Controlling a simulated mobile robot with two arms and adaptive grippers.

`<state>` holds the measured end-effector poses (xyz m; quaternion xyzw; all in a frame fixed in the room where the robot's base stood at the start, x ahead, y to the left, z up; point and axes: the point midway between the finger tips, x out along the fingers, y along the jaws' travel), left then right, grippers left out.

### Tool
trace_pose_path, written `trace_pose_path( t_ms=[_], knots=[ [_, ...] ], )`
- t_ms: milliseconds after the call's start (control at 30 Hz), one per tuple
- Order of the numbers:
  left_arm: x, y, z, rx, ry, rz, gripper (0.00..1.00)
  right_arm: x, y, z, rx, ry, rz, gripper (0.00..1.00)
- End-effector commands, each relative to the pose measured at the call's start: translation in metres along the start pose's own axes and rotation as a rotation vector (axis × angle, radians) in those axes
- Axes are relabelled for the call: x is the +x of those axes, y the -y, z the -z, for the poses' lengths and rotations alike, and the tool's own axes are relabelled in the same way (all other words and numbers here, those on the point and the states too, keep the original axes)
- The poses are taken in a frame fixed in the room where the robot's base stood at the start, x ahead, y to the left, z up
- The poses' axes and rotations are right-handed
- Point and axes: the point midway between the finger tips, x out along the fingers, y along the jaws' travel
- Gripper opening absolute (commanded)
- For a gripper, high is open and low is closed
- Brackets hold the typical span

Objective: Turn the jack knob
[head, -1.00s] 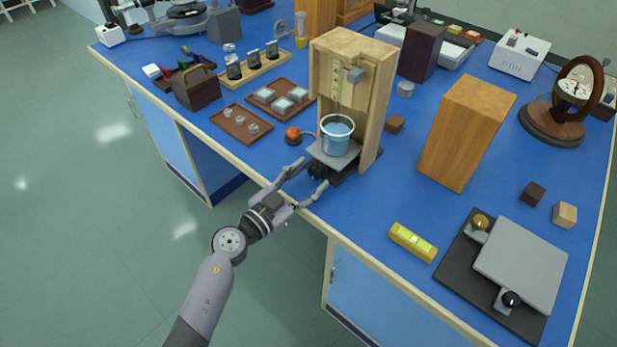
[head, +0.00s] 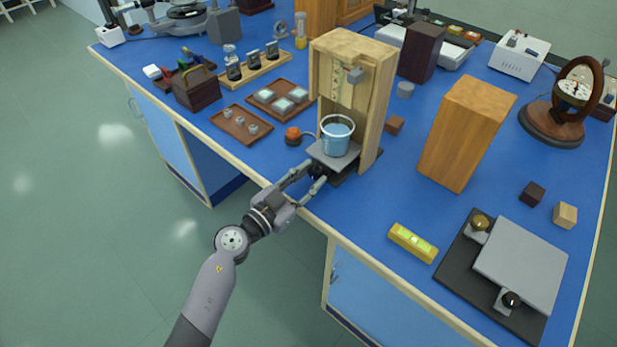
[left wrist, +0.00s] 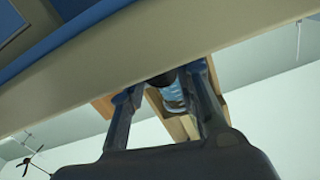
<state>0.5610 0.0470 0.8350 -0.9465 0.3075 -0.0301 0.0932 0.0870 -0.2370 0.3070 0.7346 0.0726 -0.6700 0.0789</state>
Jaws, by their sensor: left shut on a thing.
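The jack is the small stand with a grey top plate (head: 322,155) at the foot of the wooden frame (head: 372,110). A beaker of blue liquid (head: 337,137) stands upright on the plate. The dark jack knob (head: 319,170) faces the bench's front edge and is mostly hidden by my fingers. My left gripper (head: 314,177) reaches in over that edge and is shut on the knob, one finger on each side. In the left wrist view, the dark knob (left wrist: 161,80) shows between the fingertips (left wrist: 160,88). My right gripper is out of view.
An orange-topped button (head: 293,134) stands just left of the jack. A small tray of weights (head: 233,118) lies further left. A yellow level (head: 412,242) and a grey-topped platform (head: 520,265) lie to the right. The blue bench top between the level and the jack is clear.

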Motion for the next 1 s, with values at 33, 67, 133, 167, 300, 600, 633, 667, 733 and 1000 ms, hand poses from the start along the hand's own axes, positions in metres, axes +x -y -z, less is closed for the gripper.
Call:
trace_pose_path(
  t_ms=[33, 67, 133, 167, 300, 600, 633, 667, 733, 1000],
  knots=[
    [0.0, 0.0, 0.0, 0.0, 0.0, 0.0, 0.04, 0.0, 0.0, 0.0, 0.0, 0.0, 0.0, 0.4],
    [0.0, 0.0, 0.0, 0.0, 0.0, 0.0, 0.02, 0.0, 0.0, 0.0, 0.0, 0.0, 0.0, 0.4],
    [0.0, 0.0, 0.0, 0.0, 0.0, 0.0, 0.01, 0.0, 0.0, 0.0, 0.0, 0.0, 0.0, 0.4],
    [0.0, 0.0, 0.0, 0.001, 0.0, 0.0, 0.01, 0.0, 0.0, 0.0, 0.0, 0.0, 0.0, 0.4],
    [0.0, 0.0, 0.001, 0.019, 0.001, -0.001, 0.01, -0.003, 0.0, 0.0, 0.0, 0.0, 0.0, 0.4],
    [0.0, 0.001, 0.003, 0.175, 0.002, 0.0, 0.01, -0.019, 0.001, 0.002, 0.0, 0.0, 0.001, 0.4],
    [0.0, 0.001, 0.002, 0.198, 0.002, -0.001, 0.01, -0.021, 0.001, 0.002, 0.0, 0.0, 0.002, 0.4],
    [0.0, 0.0, 0.002, 0.22, 0.002, -0.001, 0.01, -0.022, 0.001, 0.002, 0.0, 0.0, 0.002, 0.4],
    [0.0, 0.001, 0.002, 0.275, 0.003, -0.001, 0.01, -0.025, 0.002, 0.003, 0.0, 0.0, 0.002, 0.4],
    [0.0, 0.0, 0.0, 0.465, 0.002, 0.0, 0.01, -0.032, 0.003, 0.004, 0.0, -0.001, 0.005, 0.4]
  ],
)
